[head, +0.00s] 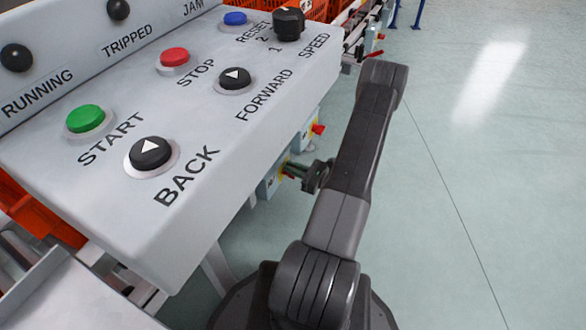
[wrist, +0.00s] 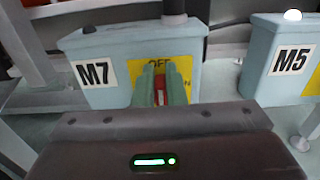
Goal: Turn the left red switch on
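In the wrist view, the left red switch (wrist: 160,98) sits on a yellow plate (wrist: 183,67) on the front of the pale blue M7 box (wrist: 112,50). "OFF" shows at the top of the plate; the word at its right is partly hidden by a finger. My gripper (wrist: 162,80) has its two green fingers on either side of the red handle, close against it with little gap. The handle looks upright, but the fingers hide much of it. In the head view, my gripper (head: 296,170) reaches left to the nearer switch box (head: 270,184).
The M5 box (wrist: 278,60) stands to the right in the wrist view. Another red switch (head: 318,129) shows farther back in the head view. A large grey control panel (head: 200,120) with buttons overhangs at left. The floor (head: 480,180) at right is clear.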

